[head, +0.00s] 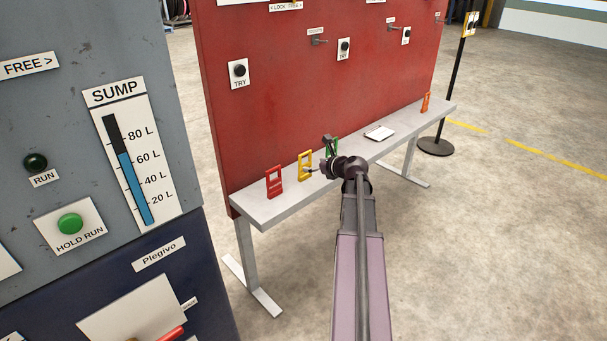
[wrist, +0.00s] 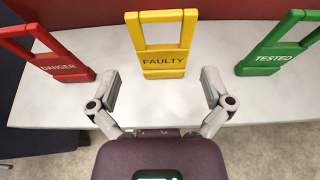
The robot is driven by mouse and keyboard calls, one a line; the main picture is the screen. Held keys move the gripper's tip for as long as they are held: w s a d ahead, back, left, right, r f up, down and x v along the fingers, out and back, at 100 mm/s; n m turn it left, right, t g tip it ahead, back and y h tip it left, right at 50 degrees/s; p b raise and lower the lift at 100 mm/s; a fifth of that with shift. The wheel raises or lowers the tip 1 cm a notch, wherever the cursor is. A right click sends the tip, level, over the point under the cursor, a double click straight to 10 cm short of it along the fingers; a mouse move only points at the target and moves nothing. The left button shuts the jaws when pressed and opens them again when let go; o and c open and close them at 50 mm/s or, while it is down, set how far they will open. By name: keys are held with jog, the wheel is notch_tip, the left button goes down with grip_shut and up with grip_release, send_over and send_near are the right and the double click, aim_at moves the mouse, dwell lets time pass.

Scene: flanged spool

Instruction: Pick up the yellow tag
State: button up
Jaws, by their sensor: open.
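The yellow tag (wrist: 163,60), marked FAULTY, stands upright on the grey bench, with an open handle loop at its top. In the wrist view it is centred ahead of my gripper (wrist: 161,98), whose two fingers are spread open and empty. The tag's lower edge lies just beyond the fingertips, apart from them. In the head view the yellow tag (head: 304,166) stands near the left end of the bench, with my gripper (head: 314,171) close in front of it. My arm comes in from the lower right.
A red DANGER tag (wrist: 62,62) stands left of the yellow one and a green TESTED tag (wrist: 272,56) right of it. The bench (head: 260,209) runs along a red panel (head: 290,90).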

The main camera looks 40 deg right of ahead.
aim_at(305, 164)
dwell(0.3)
jog(key=b+x, duration=0.1)
jog(key=x, duration=0.3)
jog(key=shift+d+f+b, duration=0.1)
jog(key=shift+d+b, duration=0.1)
jog(key=shift+b, duration=0.2)
jog(key=shift+w+a+f, duration=0.1)
jog(key=shift+w+f, duration=0.05)
jog(key=shift+w, duration=0.4)
jog(key=c, duration=0.8)
